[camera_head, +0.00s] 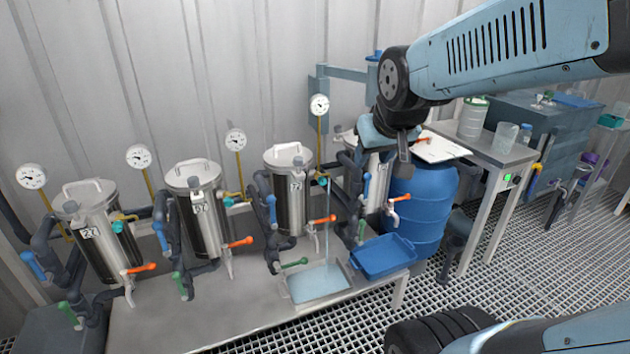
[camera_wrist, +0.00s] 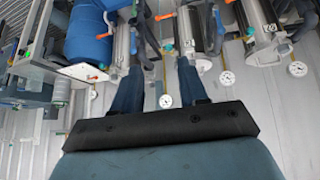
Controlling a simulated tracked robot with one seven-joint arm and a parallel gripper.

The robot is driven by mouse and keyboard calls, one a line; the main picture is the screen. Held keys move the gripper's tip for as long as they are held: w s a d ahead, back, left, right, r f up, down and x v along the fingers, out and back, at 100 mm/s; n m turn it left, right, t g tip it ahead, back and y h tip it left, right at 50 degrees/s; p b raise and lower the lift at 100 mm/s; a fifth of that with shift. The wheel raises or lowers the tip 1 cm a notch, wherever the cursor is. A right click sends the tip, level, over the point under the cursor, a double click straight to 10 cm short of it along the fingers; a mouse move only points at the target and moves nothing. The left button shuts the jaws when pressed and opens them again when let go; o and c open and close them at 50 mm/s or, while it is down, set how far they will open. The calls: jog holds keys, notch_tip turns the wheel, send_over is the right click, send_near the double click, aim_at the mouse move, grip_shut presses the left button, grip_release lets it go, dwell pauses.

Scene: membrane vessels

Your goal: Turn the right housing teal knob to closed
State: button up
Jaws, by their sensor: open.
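The right housing (camera_head: 375,180) is a steel cylinder at the right end of the row, partly hidden behind my arm. Its teal knob is not clearly visible in the head view. It has an orange lever (camera_head: 398,198) and a blue lever (camera_head: 366,184). My gripper (camera_head: 402,155) is in front of and above this housing, near its top. In the wrist view, my gripper (camera_wrist: 157,78) shows two separated fingers, open and empty. The wrist view is upside down; the right housing (camera_wrist: 122,42) stands beyond the left finger. A teal knob (camera_wrist: 168,46) beside the neighbouring housing shows between the fingers.
Three other housings (camera_head: 290,190) stand to the left with gauges and coloured levers. Water falls into a basin (camera_head: 318,284) beside a blue tray (camera_head: 383,256). A blue barrel (camera_head: 425,205) and side table (camera_head: 490,150) stand close on the right.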

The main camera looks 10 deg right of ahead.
aim_at(324, 183)
jog(key=shift+o, duration=1.2)
jog(key=w+d+f+t, duration=0.1)
jog(key=w+f, duration=0.1)
jog(key=w, duration=0.4)
jog(key=w+d+f+t, duration=0.1)
jog(key=w+f, duration=0.2)
jog(key=w, duration=0.2)
jog(key=shift+w+f+n, duration=0.25)
jog(key=shift+w+n, duration=0.15)
jog(key=w+f+n+t+y, duration=0.15)
jog(key=w+f+t, duration=0.35)
jog(key=w+f, duration=0.8)
jog(key=s+d+f+m+t+y, duration=0.1)
jog(key=s+f+t+y, duration=0.2)
jog(key=f, duration=0.7)
jog(key=shift+t+h, duration=0.4)
jog(key=shift+h, duration=0.15)
jog(key=w, duration=0.4)
jog(key=w+a, duration=0.1)
jog(key=w, duration=0.4)
jog(key=w+a, duration=0.1)
jog(key=w, duration=0.3)
jog(key=shift+w+a+r, duration=0.1)
jog(key=shift+w+r, duration=0.15)
jog(key=shift+w, duration=0.05)
jog(key=shift+m, duration=0.25)
jog(key=c, duration=1.1)
